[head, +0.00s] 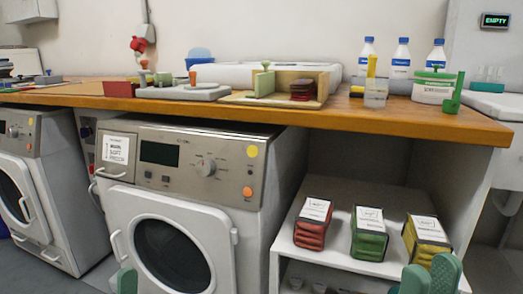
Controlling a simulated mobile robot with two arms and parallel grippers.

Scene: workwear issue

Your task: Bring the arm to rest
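The tips of my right gripper (430,274) show at the bottom right edge, in front of the shelf unit. Its two green fingertips stand slightly apart at the top, and I see nothing between them. My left gripper (122,281) shows only as small green tips at the bottom edge, in front of the washing machine. Most of it is cut off, so its opening cannot be judged. No arm links show clearly.
A wooden counter (330,116) runs across, holding trays, bottles and a wooden stand (262,100). Below are two washing machines (170,200) and a white shelf (345,266) with red (310,234), green (369,243) and yellow (428,251) packs close to my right gripper.

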